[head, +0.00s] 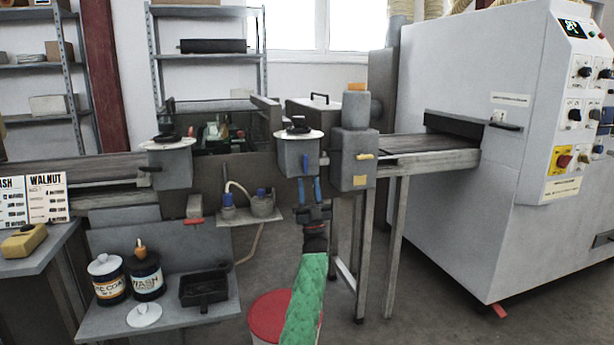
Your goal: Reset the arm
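My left arm, in a green sleeve, reaches up from the bottom centre of the head view. Its gripper (310,181) has two blue fingers pointing up and away, with a narrow gap between them. Nothing shows between the fingers, so it looks open and empty. My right gripper is not in view.
A low shelf (215,322) at left holds two labelled cans (107,280) (146,276) and a black tray (204,290). A red-topped drum (266,315) stands beside my sleeve. A conveyor (430,151) leads into a large white machine (480,190). Open floor lies at lower right.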

